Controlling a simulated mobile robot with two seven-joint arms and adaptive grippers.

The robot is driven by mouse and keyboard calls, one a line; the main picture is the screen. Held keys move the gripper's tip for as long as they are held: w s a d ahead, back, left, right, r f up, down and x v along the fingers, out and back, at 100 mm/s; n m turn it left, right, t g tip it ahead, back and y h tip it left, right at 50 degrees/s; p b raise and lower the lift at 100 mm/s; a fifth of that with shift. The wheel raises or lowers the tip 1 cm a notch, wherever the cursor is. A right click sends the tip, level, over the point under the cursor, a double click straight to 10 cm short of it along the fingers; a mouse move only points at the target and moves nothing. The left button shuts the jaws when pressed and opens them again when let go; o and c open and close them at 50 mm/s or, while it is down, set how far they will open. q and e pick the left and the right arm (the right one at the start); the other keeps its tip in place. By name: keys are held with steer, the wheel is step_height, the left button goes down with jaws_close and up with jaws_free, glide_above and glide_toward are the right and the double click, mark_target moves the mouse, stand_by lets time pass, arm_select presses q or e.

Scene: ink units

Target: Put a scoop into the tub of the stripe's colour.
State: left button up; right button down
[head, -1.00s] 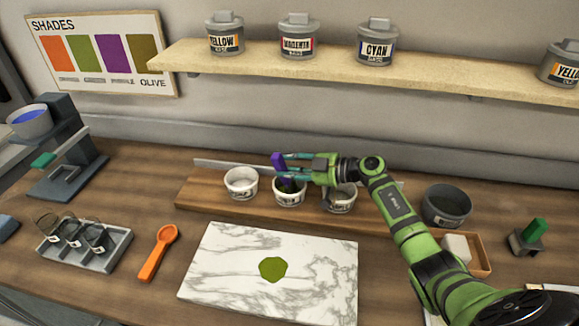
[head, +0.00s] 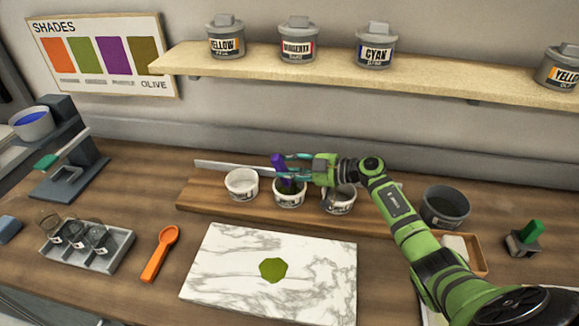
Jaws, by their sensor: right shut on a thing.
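Three white tubs stand in a row on a wooden board: a left tub (head: 241,184), a middle tub (head: 289,197) and a right tub (head: 338,205). My right gripper (head: 283,160) is shut on a purple-handled tool (head: 279,168) over the middle tub. The tool's lower end is hidden at the tub's mouth, where something dark olive shows. My right gripper and wrist partly cover the right tub. An orange scoop (head: 160,254) lies on the table at the left. An olive-green patch (head: 273,270) lies on a white marble slab (head: 222,265). My left gripper is out of view.
A shades chart (head: 98,55) hangs on the wall. A shelf (head: 280,66) holds yellow, magenta and cyan pots. A grey tray (head: 112,262) stands left, a dark grey tub (head: 445,206) and a wooden tray (head: 480,258) right. A grey stand (head: 70,180) is at far left.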

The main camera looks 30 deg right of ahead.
step_height(320, 180, up, 10)
steer(key=p, duration=0.5)
steer(key=shift+f, duration=0.25)
steer(key=shift+f, duration=0.1)
